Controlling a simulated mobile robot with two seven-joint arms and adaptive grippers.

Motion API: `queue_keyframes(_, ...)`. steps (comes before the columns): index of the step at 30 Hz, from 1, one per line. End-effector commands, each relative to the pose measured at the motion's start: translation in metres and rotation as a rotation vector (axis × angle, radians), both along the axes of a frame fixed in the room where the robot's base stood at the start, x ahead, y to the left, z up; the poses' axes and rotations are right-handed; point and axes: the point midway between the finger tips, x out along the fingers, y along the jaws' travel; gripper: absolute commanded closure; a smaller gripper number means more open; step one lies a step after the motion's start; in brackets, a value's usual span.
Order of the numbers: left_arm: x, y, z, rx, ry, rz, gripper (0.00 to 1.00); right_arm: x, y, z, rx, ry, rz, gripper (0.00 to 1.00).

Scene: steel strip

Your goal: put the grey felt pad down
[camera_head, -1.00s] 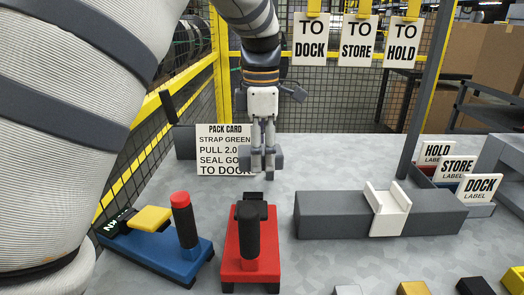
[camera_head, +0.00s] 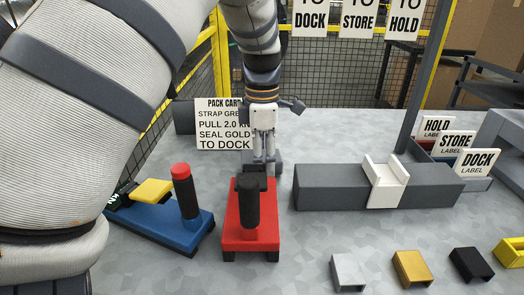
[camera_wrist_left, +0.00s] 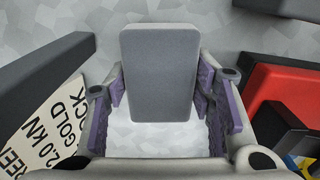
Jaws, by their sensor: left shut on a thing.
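My left gripper (camera_head: 263,160) is shut on the grey felt pad (camera_wrist_left: 160,75). In the left wrist view the pad is a rounded grey slab between the purple-lined fingers, over the pale grey tabletop. In the head view the gripper points down just behind the red tool (camera_head: 252,215). Only a little of the pad shows there, and the tool hides part of it. I cannot tell whether the pad touches the table. My right gripper is not in view.
A blue tool (camera_head: 165,232) stands left of the red one. The pack card (camera_head: 224,130) stands behind left. A long grey block with a white clip (camera_head: 384,183) lies to the right. Several small clips, including a gold one (camera_head: 411,268), are at front right.

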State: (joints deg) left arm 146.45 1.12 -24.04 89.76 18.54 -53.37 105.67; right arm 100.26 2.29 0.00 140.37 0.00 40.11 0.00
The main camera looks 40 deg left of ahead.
Motion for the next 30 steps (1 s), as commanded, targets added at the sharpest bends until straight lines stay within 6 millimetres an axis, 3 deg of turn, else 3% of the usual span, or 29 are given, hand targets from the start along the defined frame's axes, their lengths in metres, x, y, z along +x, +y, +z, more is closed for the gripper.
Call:
queue_keyframes(18, -0.0001, -0.0001, -0.0057, -0.001, 0.001, 0.001, 0.78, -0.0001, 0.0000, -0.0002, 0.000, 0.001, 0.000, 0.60)
queue_keyframes(19, -0.0001, -0.0001, -0.0060, -0.001, 0.001, 0.001, 0.48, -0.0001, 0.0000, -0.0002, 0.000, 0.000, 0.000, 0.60)
queue_keyframes(22, -0.0001, -0.0001, -0.0057, -0.001, 0.001, 0.001, 0.27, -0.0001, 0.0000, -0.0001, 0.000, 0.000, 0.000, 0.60)
queue_keyframes(30, 0.0000, 0.0000, -0.0055, -0.001, 0.001, 0.000, 0.27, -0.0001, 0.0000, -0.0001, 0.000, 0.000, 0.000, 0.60)
